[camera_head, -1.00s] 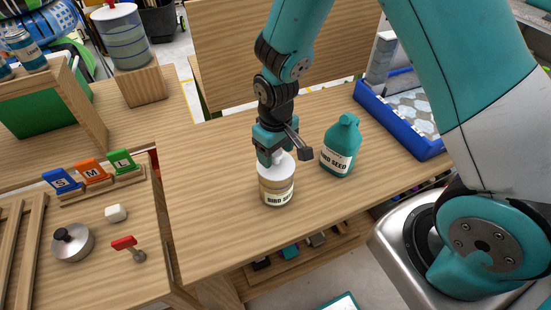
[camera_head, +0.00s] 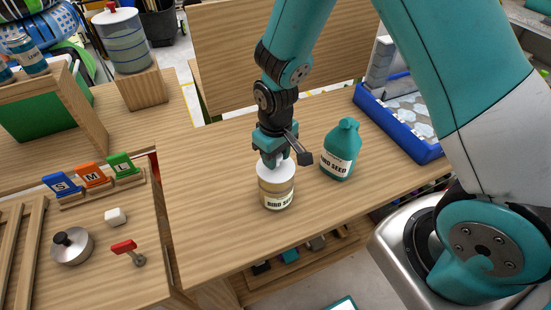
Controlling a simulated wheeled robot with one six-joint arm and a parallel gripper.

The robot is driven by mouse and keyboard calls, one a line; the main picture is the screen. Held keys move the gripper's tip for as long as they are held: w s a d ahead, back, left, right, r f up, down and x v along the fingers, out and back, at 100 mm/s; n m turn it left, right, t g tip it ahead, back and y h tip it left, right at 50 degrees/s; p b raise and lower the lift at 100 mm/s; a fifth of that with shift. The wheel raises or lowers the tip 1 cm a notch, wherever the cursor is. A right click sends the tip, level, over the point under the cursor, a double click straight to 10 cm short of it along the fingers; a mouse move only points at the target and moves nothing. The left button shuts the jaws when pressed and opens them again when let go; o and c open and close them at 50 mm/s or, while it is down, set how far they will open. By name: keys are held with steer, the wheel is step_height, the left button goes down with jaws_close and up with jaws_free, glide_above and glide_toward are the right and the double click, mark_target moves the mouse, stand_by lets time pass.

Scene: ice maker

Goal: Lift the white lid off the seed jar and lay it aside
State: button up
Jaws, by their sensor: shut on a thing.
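The seed jar (camera_head: 278,200), a clear jar of tan seed with a "BIRD SEED" label, stands upright on the wooden table. The white lid (camera_head: 276,175) sits at its mouth; I see no clear gap between lid and jar. My gripper (camera_head: 277,160) points down from above and is shut on the top of the lid. The fingers hide the lid's upper middle.
A teal "BIRD SEED" bottle (camera_head: 340,150) stands close to the right of the jar. A blue tray (camera_head: 428,152) lies at the right. Bare table (camera_head: 210,205) lies left of the jar.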

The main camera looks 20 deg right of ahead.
step_height(320, 180, up, 20)
steer(key=b, duration=0.2)
steer(key=shift+f+b, duration=0.25)
steer(key=shift+b, duration=0.1)
